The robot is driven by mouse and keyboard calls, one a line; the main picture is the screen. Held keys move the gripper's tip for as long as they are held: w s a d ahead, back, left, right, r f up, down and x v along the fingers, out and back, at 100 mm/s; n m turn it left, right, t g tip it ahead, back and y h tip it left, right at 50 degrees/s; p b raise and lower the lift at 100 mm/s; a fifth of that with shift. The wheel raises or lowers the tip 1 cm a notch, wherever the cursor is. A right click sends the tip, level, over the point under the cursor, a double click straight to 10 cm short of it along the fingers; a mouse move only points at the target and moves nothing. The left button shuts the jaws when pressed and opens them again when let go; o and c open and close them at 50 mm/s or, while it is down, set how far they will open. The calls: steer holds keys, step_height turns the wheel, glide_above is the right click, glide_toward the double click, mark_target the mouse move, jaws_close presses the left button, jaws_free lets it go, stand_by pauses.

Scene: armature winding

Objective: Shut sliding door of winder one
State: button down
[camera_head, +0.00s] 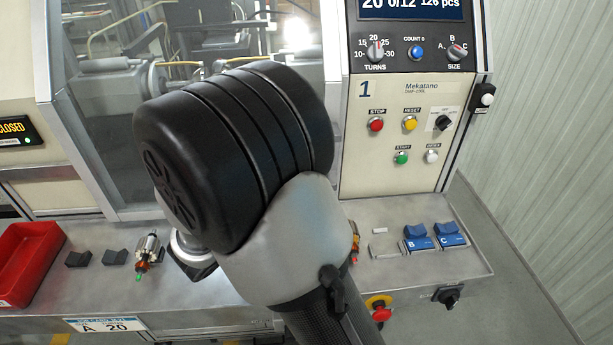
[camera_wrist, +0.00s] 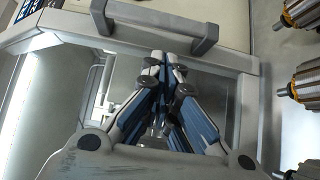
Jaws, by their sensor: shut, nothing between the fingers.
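Winder one (camera_head: 405,140) stands at the back, with a large "1" on its cream control panel. Its window area (camera_head: 110,160) is left of the panel, with grey framing and winding parts behind it. My thick black and grey arm hides much of this area, and my gripper is hidden in the head view. In the wrist view my gripper (camera_wrist: 167,62) is shut and empty, its blue-padded fingers together. A grey bar handle (camera_wrist: 155,30) on a light frame (camera_wrist: 215,55) lies just beyond the fingertips. I cannot tell whether they touch.
A red bin (camera_head: 28,262), an armature (camera_head: 148,252) and blue blocks labelled B (camera_head: 417,238) and C (camera_head: 450,235) sit on the metal ledge. Several armatures (camera_wrist: 302,80) line the wrist view's right edge.

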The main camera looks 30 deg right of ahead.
steer(key=p+v, duration=0.1)
steer(key=v, duration=0.9)
steer(key=shift+a+p, duration=0.3)
